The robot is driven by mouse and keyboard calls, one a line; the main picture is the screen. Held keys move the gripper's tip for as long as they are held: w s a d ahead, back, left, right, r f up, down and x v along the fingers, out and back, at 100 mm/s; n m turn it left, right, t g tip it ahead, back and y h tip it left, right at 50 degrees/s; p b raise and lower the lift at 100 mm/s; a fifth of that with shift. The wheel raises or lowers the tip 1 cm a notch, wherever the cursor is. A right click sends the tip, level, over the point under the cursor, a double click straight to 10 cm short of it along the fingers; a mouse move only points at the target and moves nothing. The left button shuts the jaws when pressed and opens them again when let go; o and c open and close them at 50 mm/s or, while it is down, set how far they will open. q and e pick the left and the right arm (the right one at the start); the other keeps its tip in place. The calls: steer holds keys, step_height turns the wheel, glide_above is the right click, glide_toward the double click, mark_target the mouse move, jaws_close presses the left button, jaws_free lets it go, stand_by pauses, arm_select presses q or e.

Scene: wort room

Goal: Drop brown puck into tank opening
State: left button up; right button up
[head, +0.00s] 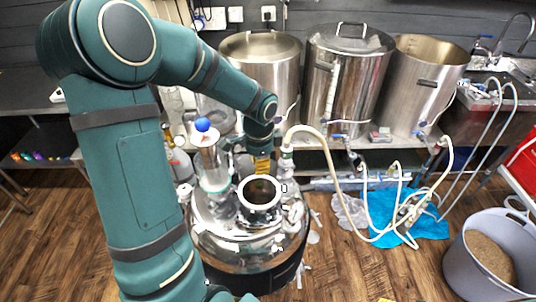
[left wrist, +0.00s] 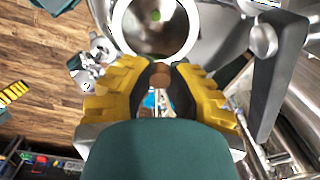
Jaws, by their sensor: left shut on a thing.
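My left gripper (head: 262,165) hangs just above and behind the tank opening (head: 260,193), a round white-rimmed port on top of the shiny steel tank (head: 225,235). In the left wrist view its yellow ridged fingers are shut on the small brown puck (left wrist: 160,75). The opening's rim (left wrist: 118,28) lies just beyond the fingertips there, with a small green spot inside. The puck is hard to make out in the head view. A small yellow ridged piece (left wrist: 13,93), perhaps part of my right gripper, shows at the left edge of the wrist view; its jaws cannot be made out.
A glass cylinder with a blue ball (head: 202,125) stands left of the opening; a valve with a pale hose (head: 318,140) stands right. Large steel kettles (head: 345,75) line the bench behind. A grey bucket (head: 490,250) stands at right. Wooden floor lies between.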

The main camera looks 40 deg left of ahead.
arm_select(q)
steer(key=shift+s+f, duration=0.3)
steer(key=shift+f, duration=0.15)
step_height(320, 180, down, 8)
steer(key=b, duration=0.4)
steer(key=shift+r, duration=0.2)
steer(key=o, duration=0.7)
step_height(320, 180, up, 12)
steer(key=shift+s+d+r, duration=0.1)
steer(key=shift+s+d, duration=0.05)
